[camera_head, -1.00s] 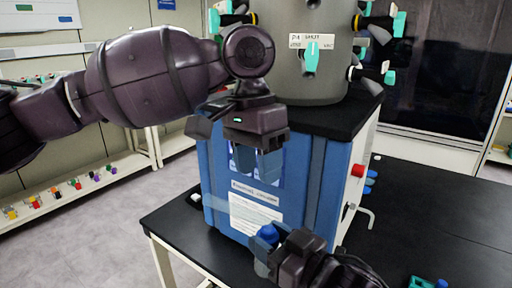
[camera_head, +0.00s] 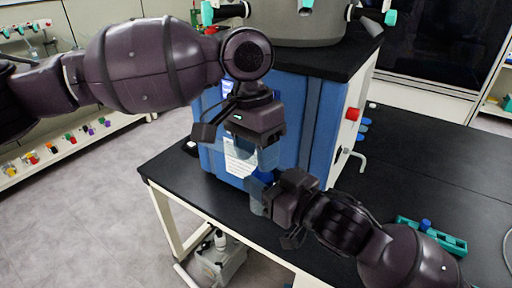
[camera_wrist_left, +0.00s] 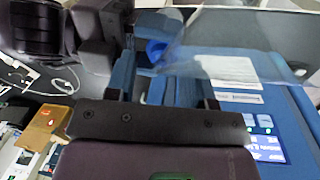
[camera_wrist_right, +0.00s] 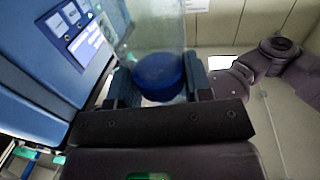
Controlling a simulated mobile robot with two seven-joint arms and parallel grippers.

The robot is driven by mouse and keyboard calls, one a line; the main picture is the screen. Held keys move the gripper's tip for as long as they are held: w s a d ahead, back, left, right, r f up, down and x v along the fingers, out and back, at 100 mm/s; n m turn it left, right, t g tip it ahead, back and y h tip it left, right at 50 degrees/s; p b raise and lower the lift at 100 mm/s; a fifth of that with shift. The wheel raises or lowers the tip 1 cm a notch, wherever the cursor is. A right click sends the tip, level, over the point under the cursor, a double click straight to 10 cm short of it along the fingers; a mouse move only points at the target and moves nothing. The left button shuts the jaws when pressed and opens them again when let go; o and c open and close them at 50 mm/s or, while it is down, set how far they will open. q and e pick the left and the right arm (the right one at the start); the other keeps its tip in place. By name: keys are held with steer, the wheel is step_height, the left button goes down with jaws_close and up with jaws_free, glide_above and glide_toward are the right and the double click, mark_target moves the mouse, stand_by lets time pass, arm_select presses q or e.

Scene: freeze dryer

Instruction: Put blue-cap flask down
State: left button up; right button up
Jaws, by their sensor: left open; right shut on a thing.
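The blue-cap flask is clear glass with a blue cap (camera_head: 263,177). My right gripper (camera_head: 268,193) is shut on it in front of the blue machine. In the right wrist view the cap (camera_wrist_right: 158,76) sits between the fingers, with the clear body (camera_wrist_right: 155,28) extending away. My left gripper (camera_head: 255,156) is open just above the right one. The left wrist view shows the blue cap (camera_wrist_left: 155,50) and clear glass (camera_wrist_left: 225,58) beyond the left fingers; I cannot tell whether they touch. The flask's body is hard to see in the head view.
The blue freeze dryer (camera_head: 300,115) stands on a black bench (camera_head: 205,200), close behind both grippers. A red knob (camera_head: 352,113) is on its side. A teal rack (camera_head: 437,236) with a blue-capped item is at the lower right. The bench right of the machine is mostly clear.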

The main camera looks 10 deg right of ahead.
arm_select(q)
jaws_close()
arm_select(e)
steer(key=shift+r, duration=0.15)
steer(key=o, duration=1)
steer(key=shift+s, duration=0.1)
